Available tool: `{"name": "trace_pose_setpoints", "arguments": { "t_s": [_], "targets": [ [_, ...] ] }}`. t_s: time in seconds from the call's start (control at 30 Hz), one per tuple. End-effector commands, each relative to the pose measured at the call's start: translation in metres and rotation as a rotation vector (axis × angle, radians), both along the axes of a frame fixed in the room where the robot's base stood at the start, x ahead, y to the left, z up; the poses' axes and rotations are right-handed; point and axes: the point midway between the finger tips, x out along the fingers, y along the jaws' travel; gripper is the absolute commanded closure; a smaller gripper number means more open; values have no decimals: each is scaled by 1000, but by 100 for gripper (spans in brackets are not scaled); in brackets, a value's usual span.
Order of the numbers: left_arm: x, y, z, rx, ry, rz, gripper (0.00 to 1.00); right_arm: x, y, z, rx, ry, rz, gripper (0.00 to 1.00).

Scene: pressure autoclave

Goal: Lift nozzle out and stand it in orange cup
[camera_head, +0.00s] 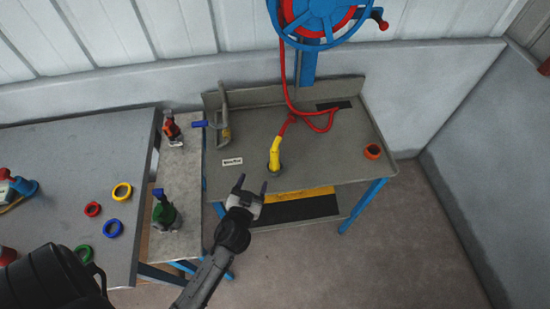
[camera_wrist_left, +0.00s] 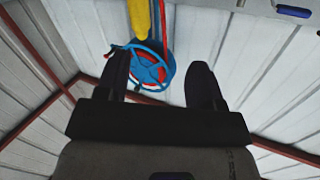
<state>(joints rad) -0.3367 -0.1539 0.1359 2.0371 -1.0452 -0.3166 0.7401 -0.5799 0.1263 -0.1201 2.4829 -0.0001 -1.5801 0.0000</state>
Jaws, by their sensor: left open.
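The nozzle also shows at the top of the left wrist view (camera_wrist_left: 139,20). The orange cup (camera_head: 373,151) stands on the right side of the bench and looks empty. My left gripper (camera_head: 252,186) is open and empty, in front of the nozzle and apart from it. Its two fingers also show in the left wrist view (camera_wrist_left: 160,75). My right gripper is not in view.
A blue and red hose reel (camera_head: 315,18) hangs above the bench (camera_head: 335,165), with red hose (camera_head: 290,85) trailing down. A grey bent tool (camera_head: 224,125) stands at the bench's left. Spray bottles (camera_head: 164,210) and coloured rings (camera_head: 122,191) sit further left. The bench between nozzle and cup is clear.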

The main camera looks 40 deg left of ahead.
Motion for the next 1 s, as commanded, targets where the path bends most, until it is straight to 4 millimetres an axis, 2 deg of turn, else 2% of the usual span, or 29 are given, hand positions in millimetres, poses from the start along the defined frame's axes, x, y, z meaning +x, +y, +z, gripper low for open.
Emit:
{"name": "trace_pose_setpoints", "arguments": {
  "t_s": [0.1, 0.2, 0.33, 0.7, 1.0],
  "targets": [
    [6, -12, 11, -69, -101, -78, 38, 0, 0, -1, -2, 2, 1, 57],
    [8, -15, 13, -123, -138, -98, 38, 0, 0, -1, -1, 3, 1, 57],
    [19, -11, 14, -153, -151, -97, 38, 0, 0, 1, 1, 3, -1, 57],
    [75, 9, 13, -156, -149, -94, 38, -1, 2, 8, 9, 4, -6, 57],
    [90, 15, 13, -156, -150, -93, 38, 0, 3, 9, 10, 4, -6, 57]
  ]
}}
